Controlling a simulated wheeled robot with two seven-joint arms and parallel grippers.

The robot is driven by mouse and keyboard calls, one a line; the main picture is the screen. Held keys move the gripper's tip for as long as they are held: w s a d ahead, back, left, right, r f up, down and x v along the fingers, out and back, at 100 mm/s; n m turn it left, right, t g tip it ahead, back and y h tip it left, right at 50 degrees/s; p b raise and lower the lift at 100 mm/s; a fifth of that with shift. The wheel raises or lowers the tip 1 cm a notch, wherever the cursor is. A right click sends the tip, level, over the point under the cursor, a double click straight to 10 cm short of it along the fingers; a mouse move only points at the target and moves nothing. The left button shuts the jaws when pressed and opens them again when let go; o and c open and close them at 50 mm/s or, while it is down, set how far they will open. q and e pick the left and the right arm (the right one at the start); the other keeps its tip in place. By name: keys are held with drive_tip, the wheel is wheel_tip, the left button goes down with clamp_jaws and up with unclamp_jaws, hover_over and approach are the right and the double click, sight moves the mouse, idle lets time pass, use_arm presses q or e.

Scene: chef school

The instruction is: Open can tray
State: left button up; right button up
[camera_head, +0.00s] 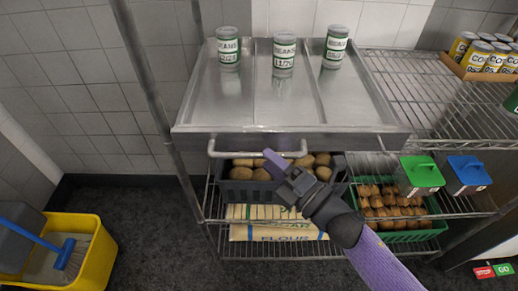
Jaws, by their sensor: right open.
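The metal can tray (255,115) sits on the wire shelf unit, with three green-and-white bean cans standing on it: left (228,48), middle (284,54) and right (335,46). Its bar handle (235,154) runs along the left part of the front face. My right gripper (270,162) reaches up from the lower right and is open. Its purple fingertip overlaps the right part of the handle in the picture; I cannot tell whether it touches. The handle is not seen gripped. My left gripper is not in view.
Below the tray are a dark crate of potatoes (240,189), flour bags (255,232) and a green crate (395,232). A yellow mop bucket (92,262) stands lower left. Floor before the shelf is clear.

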drive_tip(key=shift+x, duration=1.45)
clamp_jaws()
idle(0.3)
